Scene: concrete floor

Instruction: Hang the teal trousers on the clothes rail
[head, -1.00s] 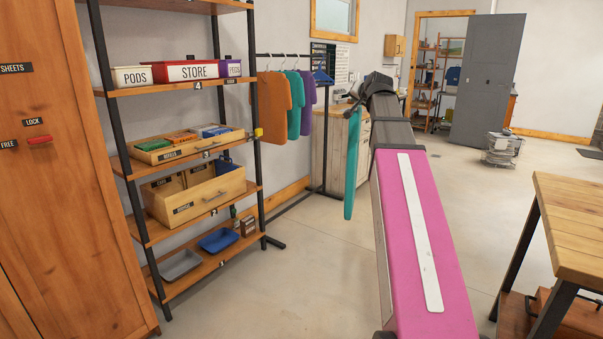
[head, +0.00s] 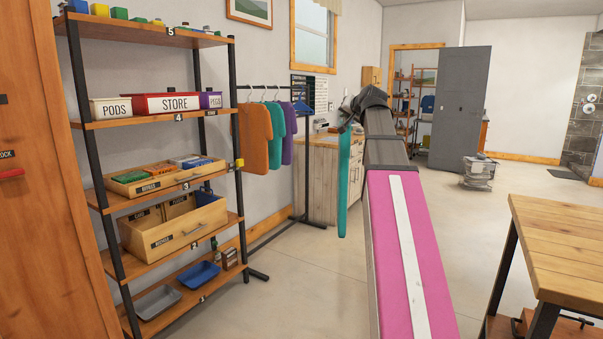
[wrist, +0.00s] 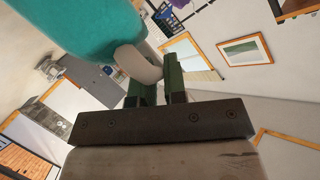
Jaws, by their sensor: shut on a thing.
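The teal trousers (head: 343,185) hang down long and narrow from my gripper (head: 350,112), in the air in front of the wooden cabinet. In the wrist view, the teal cloth (wrist: 85,28) fills the upper left. My gripper (wrist: 158,88) there is shut at a pale rounded piece (wrist: 138,63) beside the cloth; its exact grip is partly hidden. The black clothes rail (head: 306,165) stands against the wall, left of and beyond the trousers, apart from them. An orange shirt (head: 254,138), a teal shirt (head: 276,135) and a purple shirt (head: 289,138) hang on it.
A shelf unit (head: 160,120) with bins and trays stands left, in front of the rail's left end. A cabinet (head: 322,180) stands behind the trousers. A wooden table (head: 560,240) is at right. The middle floor (head: 310,285) is clear.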

